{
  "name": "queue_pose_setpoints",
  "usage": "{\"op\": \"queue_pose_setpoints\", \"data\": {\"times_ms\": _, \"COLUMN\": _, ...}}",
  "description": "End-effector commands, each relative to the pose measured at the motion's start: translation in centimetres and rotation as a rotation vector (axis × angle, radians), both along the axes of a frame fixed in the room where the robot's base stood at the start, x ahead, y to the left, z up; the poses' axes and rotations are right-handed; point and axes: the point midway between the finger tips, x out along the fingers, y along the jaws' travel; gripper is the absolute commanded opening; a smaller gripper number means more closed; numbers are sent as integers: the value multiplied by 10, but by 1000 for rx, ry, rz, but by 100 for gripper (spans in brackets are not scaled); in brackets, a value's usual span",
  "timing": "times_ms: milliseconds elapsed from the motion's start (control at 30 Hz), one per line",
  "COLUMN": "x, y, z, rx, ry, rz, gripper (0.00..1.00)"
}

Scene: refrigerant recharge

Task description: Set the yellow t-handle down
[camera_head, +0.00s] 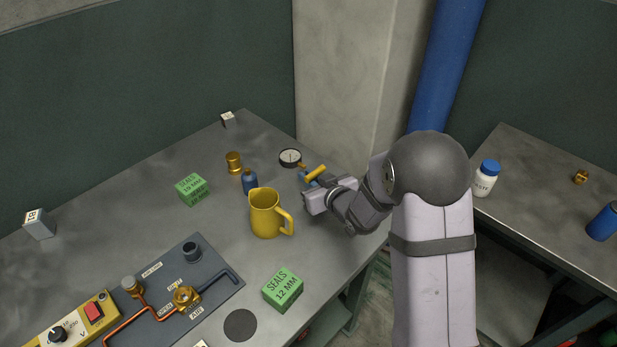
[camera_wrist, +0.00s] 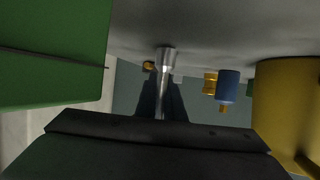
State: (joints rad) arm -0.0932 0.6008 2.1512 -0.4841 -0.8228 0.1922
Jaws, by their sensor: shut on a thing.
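The yellow t-handle (camera_head: 316,173) shows as a short yellow bar at my gripper (camera_head: 309,180) in the head view, near the far right edge of the grey bench. My gripper is shut on it. In the wrist view, a silver shaft (camera_wrist: 165,60) stands between the dark fingers of my gripper (camera_wrist: 162,92); the yellow bar is not clear there. I cannot tell whether the t-handle touches the bench.
A yellow jug (camera_head: 265,216), blue bottle (camera_head: 249,181), brass piece (camera_head: 234,162) and round gauge (camera_head: 290,157) stand near my gripper. Green seals boxes (camera_head: 283,288) (camera_head: 192,189) and a valve panel (camera_head: 215,262) lie nearer. Bare bench (camera_head: 330,236) lies right of the jug.

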Motion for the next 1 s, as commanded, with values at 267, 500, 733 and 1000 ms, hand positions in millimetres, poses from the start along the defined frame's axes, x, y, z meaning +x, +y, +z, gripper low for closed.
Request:
{"op": "queue_pose_setpoints", "data": {"times_ms": 267, "x": 0, "y": 0, "z": -2, "rx": 0, "ry": -1, "rz": 0, "gripper": 30}}
{"op": "queue_pose_setpoints", "data": {"times_ms": 500, "x": 0, "y": 0, "z": -3, "rx": 0, "ry": 1, "rz": 0, "gripper": 30}}
{"op": "queue_pose_setpoints", "data": {"times_ms": 733, "x": -7, "y": -4, "z": 1, "rx": 0, "ry": -1, "rz": -1, "gripper": 30}}
{"op": "queue_pose_setpoints", "data": {"times_ms": 1000, "x": -34, "y": -18, "z": 13, "rx": -1, "ry": -2, "rz": -1, "gripper": 30}}
